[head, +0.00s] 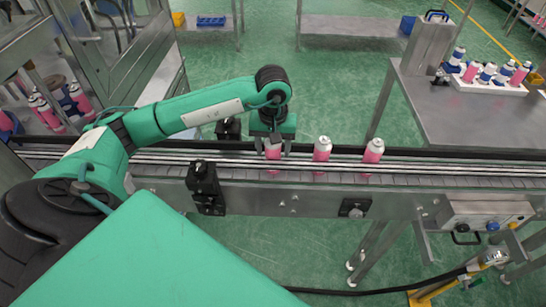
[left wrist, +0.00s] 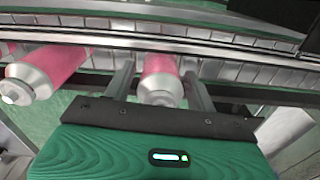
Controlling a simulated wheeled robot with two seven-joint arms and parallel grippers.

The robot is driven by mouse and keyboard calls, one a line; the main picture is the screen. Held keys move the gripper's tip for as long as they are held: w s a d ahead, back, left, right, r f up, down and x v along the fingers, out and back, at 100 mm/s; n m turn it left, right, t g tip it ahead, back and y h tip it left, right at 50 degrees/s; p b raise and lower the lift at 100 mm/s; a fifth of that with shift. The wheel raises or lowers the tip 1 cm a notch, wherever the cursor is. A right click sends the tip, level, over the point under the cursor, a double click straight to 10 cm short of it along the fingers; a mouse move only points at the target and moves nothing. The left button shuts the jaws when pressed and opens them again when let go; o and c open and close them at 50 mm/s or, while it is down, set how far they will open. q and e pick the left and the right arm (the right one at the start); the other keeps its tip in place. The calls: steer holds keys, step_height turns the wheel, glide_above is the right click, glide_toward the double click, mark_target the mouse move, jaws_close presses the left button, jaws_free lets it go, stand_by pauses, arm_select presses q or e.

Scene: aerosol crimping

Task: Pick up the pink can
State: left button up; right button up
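Three pink cans with silver-white tops stand on the conveyor: one under my left gripper (head: 272,150), one in the middle (head: 321,149) and one at the right (head: 373,151). My left gripper (head: 272,142) points down over the leftmost can. In the left wrist view the fingers (left wrist: 161,90) stand on either side of this can (left wrist: 160,78), with a narrow gap showing on each side. The gripper looks open around it. A neighbouring can (left wrist: 47,72) is to the left in that view. My right gripper is not in view.
The conveyor (head: 440,182) has metal rails along both sides of the cans. Black sensor blocks (head: 205,187) are on its near side. A white tray (head: 487,86) of pink and blue-banded cans stands on a grey table (head: 450,115) at the right. More cans stand behind glass at the left.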

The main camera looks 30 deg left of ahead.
arm_select(q)
steer(key=c, duration=0.8)
steer(key=shift+o, duration=0.2)
steer(key=shift+r, duration=0.1)
